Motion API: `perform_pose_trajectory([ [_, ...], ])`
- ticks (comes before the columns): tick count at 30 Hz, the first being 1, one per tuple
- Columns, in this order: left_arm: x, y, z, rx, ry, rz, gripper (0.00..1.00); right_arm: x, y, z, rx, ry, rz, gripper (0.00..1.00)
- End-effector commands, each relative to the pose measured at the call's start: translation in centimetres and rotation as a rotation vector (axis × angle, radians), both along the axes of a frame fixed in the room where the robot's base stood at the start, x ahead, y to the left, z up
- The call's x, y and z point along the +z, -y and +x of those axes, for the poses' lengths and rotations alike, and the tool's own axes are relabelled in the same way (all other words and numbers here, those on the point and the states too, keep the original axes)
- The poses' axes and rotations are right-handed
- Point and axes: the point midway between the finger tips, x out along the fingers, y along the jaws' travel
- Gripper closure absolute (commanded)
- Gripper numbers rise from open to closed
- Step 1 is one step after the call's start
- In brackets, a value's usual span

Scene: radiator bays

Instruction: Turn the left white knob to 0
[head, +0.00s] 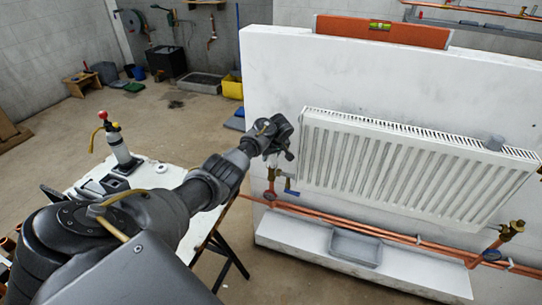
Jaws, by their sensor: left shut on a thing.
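The setting of the knob cannot be read. My right gripper is not in view.
Copper pipes (390,234) run along the wall above a white ledge holding a grey tray (355,248). A brass valve (511,230) is at the lower right. A white table (150,178) stands under my left arm.

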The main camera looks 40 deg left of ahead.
Motion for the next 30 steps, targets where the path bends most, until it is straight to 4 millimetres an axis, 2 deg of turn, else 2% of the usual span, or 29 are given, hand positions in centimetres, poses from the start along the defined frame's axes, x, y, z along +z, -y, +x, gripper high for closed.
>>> perform_pose_trajectory([
  [7, 0.1, 0.0, 0.0, -0.027, -0.002, 0.000, 0.83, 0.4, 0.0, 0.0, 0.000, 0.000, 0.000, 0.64],
  [13, 0.3, 0.0, 0.0, -0.125, -0.003, -0.001, 0.83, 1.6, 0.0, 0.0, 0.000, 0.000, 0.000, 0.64],
  [21, 0.3, 0.2, 0.1, -0.358, -0.002, -0.001, 0.83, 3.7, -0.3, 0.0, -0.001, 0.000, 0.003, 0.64],
  [30, 0.1, 0.3, 0.2, -0.646, -0.002, -0.001, 0.83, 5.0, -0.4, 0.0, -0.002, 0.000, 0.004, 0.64],
])
